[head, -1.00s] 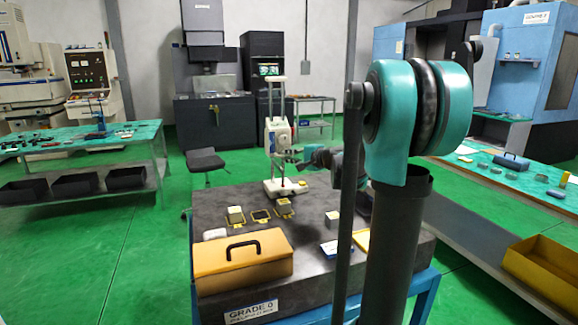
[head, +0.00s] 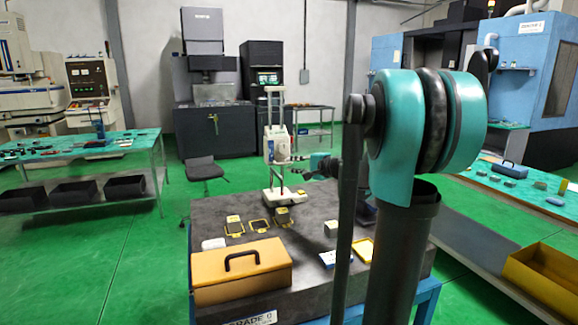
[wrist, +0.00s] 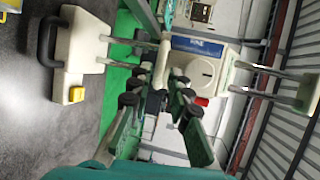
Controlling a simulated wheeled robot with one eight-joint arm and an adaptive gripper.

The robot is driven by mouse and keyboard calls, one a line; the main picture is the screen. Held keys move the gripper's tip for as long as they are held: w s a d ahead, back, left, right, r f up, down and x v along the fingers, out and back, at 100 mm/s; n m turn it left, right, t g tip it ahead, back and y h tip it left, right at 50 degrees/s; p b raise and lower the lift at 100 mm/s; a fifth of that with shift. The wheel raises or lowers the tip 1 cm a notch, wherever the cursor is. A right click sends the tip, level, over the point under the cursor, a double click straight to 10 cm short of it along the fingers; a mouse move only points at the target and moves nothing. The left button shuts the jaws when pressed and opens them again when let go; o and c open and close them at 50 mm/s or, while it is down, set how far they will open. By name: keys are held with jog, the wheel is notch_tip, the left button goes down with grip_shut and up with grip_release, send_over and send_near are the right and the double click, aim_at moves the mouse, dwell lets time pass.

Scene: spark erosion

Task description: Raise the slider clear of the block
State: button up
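The height gauge's white slider (head: 277,143) sits midway up its twin-column stand on the dark surface plate (head: 300,237). In the wrist view the slider (wrist: 204,72) lies ahead, with the columns running sideways and the gauge base (wrist: 78,52) at left. My gripper (wrist: 155,84) has its two fingers apart on either side of a pale bar in front of the slider; I see no clear contact. In the head view my gripper (head: 308,172) is just right of the slider.
A yellow case (head: 240,275) stands at the plate's front left. Yellow-edged pieces (head: 258,226) lie behind it. Another grey block (head: 331,229) and a yellow-edged tray (head: 363,250) are at right. My arm hides part of the plate's right side.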

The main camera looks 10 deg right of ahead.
jog(key=v, duration=0.8)
jog(key=shift+s+d, duration=0.2)
jog(key=shift+s, duration=0.1)
jog(key=shift+r, duration=0.1)
